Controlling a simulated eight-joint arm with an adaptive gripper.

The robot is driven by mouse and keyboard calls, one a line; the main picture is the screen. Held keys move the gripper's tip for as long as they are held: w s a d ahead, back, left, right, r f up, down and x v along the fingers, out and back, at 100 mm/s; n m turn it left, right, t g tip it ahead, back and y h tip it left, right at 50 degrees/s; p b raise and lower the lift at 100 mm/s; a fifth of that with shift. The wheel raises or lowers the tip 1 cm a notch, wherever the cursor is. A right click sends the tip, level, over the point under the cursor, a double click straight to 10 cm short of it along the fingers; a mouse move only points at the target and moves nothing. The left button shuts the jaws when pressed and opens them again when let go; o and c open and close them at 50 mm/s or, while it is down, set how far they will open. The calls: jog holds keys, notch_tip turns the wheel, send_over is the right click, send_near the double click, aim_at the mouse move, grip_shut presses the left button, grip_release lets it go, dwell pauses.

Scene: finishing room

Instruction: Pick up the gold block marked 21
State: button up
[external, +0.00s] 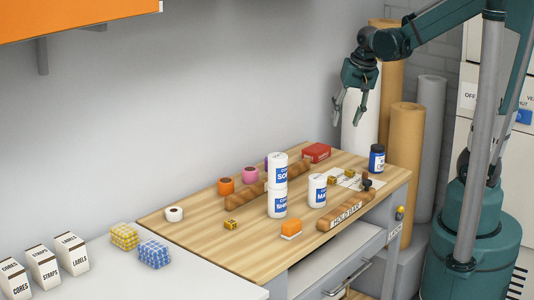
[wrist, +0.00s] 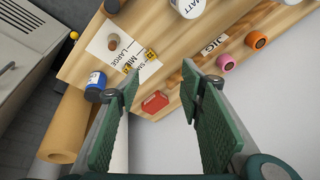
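Small gold blocks sit on the wooden bench. One gold block (external: 231,224) is near the front left. Two more, a gold block (external: 334,181) and another gold block (external: 350,173), are near the white card at the right. Two gold blocks (wrist: 150,53) (wrist: 128,70) show on or beside that card in the wrist view. Their markings are too small to read, so I cannot tell which is 21. My gripper (external: 350,115) is open and empty, high above the back right of the bench. Its spread fingers (wrist: 160,82) fill the lower wrist view.
White tubs (external: 277,205) (external: 317,190), a dark blue jar (external: 377,158), a red box (external: 316,152), wooden bars (external: 346,211) and coloured rolls (external: 226,186) stand on the bench (external: 200,232). Tall paper rolls (external: 405,150) stand behind its right end. The bench's front left is mostly clear.

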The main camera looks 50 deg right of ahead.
jog(key=w+d+f+m+g, duration=0.2)
jog(key=w+d+f+m, duration=0.3)
jog(key=d+f, duration=0.3)
jog(key=m+g+b, duration=0.2)
jog(key=m, duration=0.2)
send_over(350, 170)
jog(key=shift+y, duration=0.4)
jog(key=shift+s+a+f, duration=0.1)
jog(key=shift+s+f, duration=0.05)
jog(key=shift+f, duration=4.95)
jog(key=shift+f, duration=1.3)
jog(key=shift+f, duration=0.1)
jog(key=shift+f+b, duration=0.55)
jog(key=shift+f, duration=1.95)
